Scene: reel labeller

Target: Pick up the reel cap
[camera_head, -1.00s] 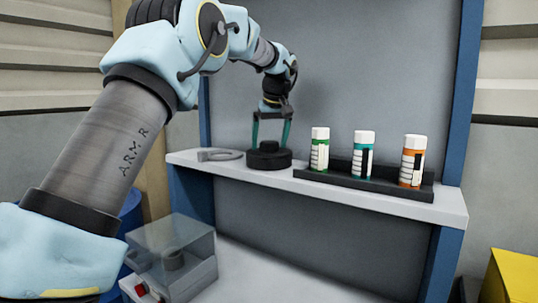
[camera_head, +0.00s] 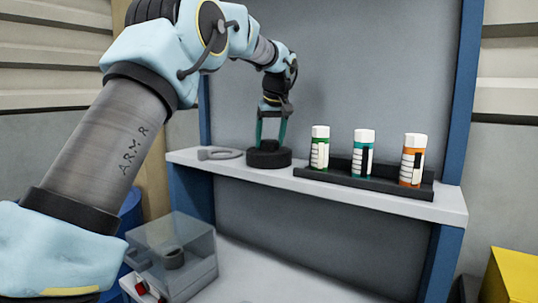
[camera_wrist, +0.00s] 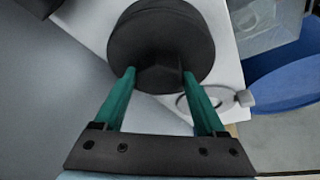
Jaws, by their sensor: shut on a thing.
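The reel cap (camera_head: 269,160), a black round disc with a smaller raised top, sits on the left part of the grey shelf. My gripper (camera_head: 270,141) reaches down to it from above, with its two green fingers shut on the raised part. In the wrist view the reel cap (camera_wrist: 160,35) fills the top middle, and the fingertips of my gripper (camera_wrist: 159,74) press on either side of its raised part. In the head view I see no gap between the cap and the shelf.
A grey open ring (camera_head: 220,154) lies on the shelf (camera_head: 340,194) left of the cap. To the right, a black rack (camera_head: 352,181) holds white-capped bottles with green (camera_head: 320,148), teal (camera_head: 363,155) and orange (camera_head: 412,160) bands. A clear box (camera_head: 172,258) stands below. A back panel rises behind.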

